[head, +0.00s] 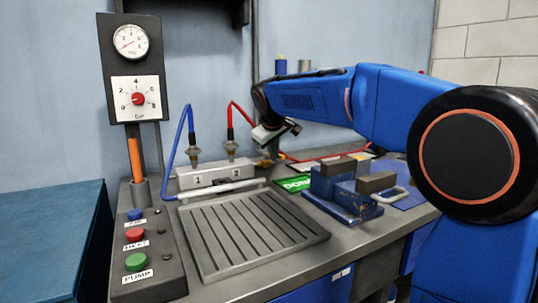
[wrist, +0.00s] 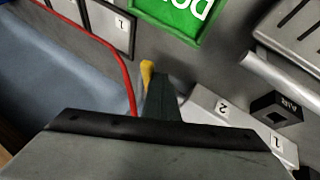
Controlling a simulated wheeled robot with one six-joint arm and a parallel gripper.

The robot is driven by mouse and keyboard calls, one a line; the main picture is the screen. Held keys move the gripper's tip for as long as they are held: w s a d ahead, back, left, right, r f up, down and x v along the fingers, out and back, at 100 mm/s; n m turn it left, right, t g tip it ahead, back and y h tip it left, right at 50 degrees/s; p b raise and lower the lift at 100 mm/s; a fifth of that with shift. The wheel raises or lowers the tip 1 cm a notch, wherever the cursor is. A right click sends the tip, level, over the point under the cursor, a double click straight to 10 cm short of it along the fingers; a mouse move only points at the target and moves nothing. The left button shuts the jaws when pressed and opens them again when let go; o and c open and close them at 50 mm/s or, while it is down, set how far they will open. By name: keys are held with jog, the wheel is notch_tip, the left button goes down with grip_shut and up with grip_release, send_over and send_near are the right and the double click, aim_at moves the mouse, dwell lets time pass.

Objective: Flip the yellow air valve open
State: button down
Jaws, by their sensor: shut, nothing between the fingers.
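The yellow valve handle (wrist: 147,72) shows in the wrist view as a short bar just beyond the tip of my gripper (wrist: 158,82). The fingers are shut with nothing between them and cover part of the handle's lower end. I cannot tell whether they touch it. In the head view my gripper (head: 266,155) points down at the back of the bench, right of the grey manifold block (head: 215,176). The handle cannot be made out clearly there.
A red hose (wrist: 118,62) runs close left of the fingers in the wrist view. A green sign (wrist: 180,14) lies beyond them. In the head view a blue hose (head: 181,130), slotted tray (head: 250,235), blue vise (head: 345,200) and button panel (head: 150,245) occupy the bench.

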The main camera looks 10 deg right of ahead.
aim_at(280, 155)
jog(key=d+n+y, duration=0.1)
jog(key=w+d+n+y, duration=0.1)
jog(key=d+n, duration=0.1)
jog(key=shift+n, duration=0.3)
jog(key=d+n+y, duration=0.1)
jog(key=w+d+n+y, duration=0.1)
jog(key=n, duration=0.1)
jog(key=shift+w+n+y, duration=0.3)
jog(key=w+n+y, duration=0.1)
jog(key=w+d+n, duration=0.1)
jog(key=n, duration=0.1)
jog(key=shift+d+g+y, duration=0.25)
jog(key=shift+g+y, duration=0.15)
jog(key=w+n, duration=0.1)
jog(key=w+n+g+y, duration=0.1)
jog(key=n, duration=0.1)
jog(key=shift+d, duration=0.35)
jog(key=shift+w, duration=0.3)
jog(key=shift+w+d, duration=0.1)
jog(key=shift+w, duration=0.05)
